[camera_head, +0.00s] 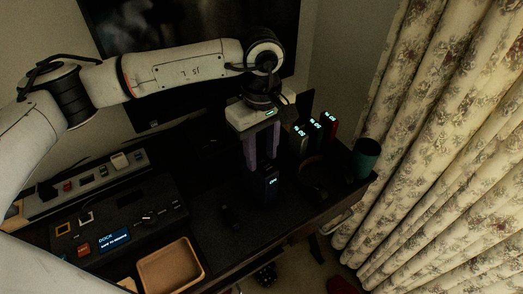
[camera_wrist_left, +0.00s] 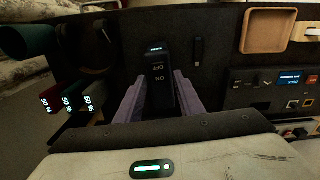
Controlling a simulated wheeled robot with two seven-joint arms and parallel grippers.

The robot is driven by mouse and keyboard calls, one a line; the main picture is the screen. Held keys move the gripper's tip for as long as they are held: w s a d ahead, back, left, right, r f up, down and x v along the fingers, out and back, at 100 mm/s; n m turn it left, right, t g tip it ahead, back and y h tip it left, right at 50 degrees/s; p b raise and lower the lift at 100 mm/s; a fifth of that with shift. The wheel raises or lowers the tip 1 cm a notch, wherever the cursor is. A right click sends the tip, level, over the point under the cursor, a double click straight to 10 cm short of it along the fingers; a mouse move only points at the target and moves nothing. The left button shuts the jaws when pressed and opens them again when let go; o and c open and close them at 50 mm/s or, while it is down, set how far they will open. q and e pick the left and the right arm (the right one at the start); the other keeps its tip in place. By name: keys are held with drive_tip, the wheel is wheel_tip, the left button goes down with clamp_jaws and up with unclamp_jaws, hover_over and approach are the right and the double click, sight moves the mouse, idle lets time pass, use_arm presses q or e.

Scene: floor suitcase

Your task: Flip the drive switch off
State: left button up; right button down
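The drive (camera_head: 267,192) is a small dark upright block with a small lit display, standing on the dark desk below my left gripper (camera_head: 262,162). In the left wrist view the drive (camera_wrist_left: 160,82) shows OFF and ON lettering on its face, upside down, and a lit display at its far end. The position of its switch is too dark to tell. My left gripper (camera_wrist_left: 162,78) has its two purple fingers apart, one on each side of the drive. Whether either finger touches it is not clear. My right gripper is in neither view.
Several devices with lit displays (camera_head: 314,126) and a green cup (camera_head: 366,157) stand to the right. A dock panel (camera_head: 114,238) and a tan tray (camera_head: 171,266) lie left and in front. A small dark stick (camera_wrist_left: 198,51) lies near the drive. Curtains (camera_head: 445,150) hang at right.

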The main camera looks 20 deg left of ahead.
use_arm(q)
clamp_jaws()
drive_tip(key=shift+d+f+b, duration=0.1)
drive_tip(key=shift+f+b, duration=0.05)
drive_tip(key=shift+b, duration=0.25)
drive_tip(key=t+y+b, duration=0.1)
drive_tip(key=b, duration=0.1)
drive_tip(key=d+t+y+b, duration=0.1)
drive_tip(key=shift+s+y+b, duration=0.3)
drive_tip(key=shift+y+b, duration=0.05)
drive_tip(key=shift+y, duration=0.05)
drive_tip(key=shift+s+y+b, duration=0.1)
drive_tip(key=shift+y+b, duration=0.3)
drive_tip(key=shift+r+t, duration=0.3)
unclamp_jaws()
